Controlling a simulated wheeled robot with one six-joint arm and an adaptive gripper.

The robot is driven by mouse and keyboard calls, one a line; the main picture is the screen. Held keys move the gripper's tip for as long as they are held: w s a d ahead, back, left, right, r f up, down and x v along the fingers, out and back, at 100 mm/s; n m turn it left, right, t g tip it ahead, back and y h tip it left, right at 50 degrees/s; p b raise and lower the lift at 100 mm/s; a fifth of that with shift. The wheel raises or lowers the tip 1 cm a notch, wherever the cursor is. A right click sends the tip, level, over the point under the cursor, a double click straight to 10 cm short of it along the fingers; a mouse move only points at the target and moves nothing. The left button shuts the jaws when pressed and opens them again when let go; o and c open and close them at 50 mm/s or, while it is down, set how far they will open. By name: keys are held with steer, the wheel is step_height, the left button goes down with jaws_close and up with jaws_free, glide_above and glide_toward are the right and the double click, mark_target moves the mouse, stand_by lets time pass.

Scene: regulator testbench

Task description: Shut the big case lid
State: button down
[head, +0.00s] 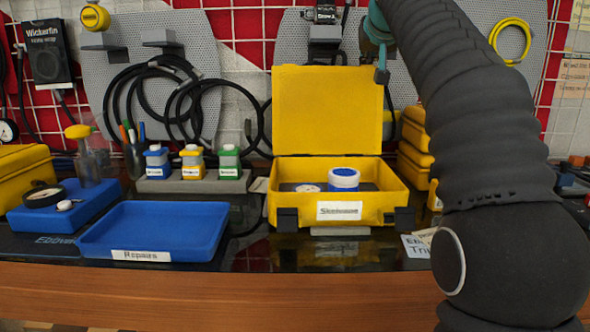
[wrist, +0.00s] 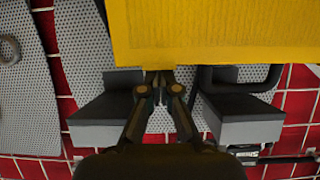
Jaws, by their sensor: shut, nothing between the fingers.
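The big yellow case (head: 378,206) stands on the bench with its lid (head: 325,108) raised upright at the back. Inside the case are a blue and white round container (head: 343,179) and a small whitish round piece (head: 307,188). My gripper (head: 382,75) is at the top right corner of the lid, partly hidden by my arm. In the wrist view the yellow lid (wrist: 215,30) fills the top, and my gripper (wrist: 159,76) is shut and empty at its lower edge in the picture. I cannot tell whether the fingertips touch the lid.
A blue tray (head: 157,256) labelled Repairs lies left of the case. Three small bottles stand in a grey holder (head: 190,185) behind it. Yellow cases (head: 414,140) are stacked to the right, partly behind my arm. Grey pegboard panels (head: 240,40) with shelves and cables hang behind.

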steer(key=shift+f, duration=0.35)
